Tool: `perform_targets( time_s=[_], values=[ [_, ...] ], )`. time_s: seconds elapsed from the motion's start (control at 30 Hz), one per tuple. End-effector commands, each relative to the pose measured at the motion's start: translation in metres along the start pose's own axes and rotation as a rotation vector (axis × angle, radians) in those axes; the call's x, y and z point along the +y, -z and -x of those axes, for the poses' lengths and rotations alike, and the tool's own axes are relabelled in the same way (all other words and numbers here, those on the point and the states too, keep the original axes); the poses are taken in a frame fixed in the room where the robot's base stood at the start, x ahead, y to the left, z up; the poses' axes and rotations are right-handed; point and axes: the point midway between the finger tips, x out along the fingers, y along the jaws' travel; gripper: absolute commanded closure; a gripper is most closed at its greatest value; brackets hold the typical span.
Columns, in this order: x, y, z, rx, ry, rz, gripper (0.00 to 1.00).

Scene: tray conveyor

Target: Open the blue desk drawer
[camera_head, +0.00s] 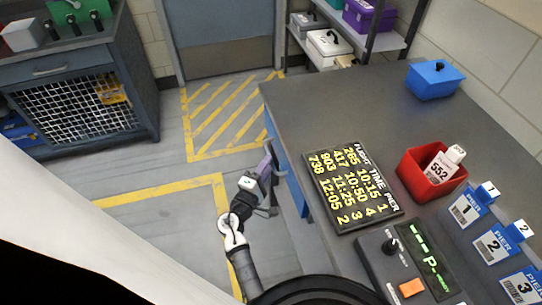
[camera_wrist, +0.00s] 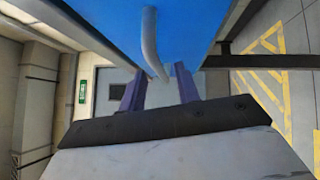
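The blue desk drawer (camera_head: 289,172) is in the near-left side of the grey desk (camera_head: 310,105). Its blue front (camera_wrist: 105,25) fills the top of the wrist view. A pale curved handle (camera_wrist: 150,42) stands out from that front. My gripper (camera_head: 267,160) is beside the drawer front, below the desk top. In the wrist view my gripper (camera_wrist: 160,82) has its two purple fingers apart, with the handle's lower end showing between them. I cannot tell whether they touch the handle. The drawer looks shut; its handle is hidden in the head view.
The desk top holds a flight time board (camera_head: 352,185), a red bin (camera_head: 420,180), a blue box (camera_head: 434,80), a control panel (camera_head: 405,265) and blue pier holders (camera_head: 467,208). A cabinet with a mesh front (camera_head: 75,105) stands at left. The yellow-marked floor (camera_head: 185,170) between is clear.

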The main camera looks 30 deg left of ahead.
Motion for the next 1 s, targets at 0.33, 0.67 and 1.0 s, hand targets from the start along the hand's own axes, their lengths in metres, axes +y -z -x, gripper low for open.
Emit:
perform_targets(
  time_s=[0.33,0.67,1.0],
  values=[
    [0.0,0.0,-0.03,0.0,0.001,0.0,0.68],
    [0.0,0.0,-0.03,0.0,0.001,0.0,0.79],
    [0.0,0.0,-0.03,0.0,0.001,0.0,1.0]
  ],
)
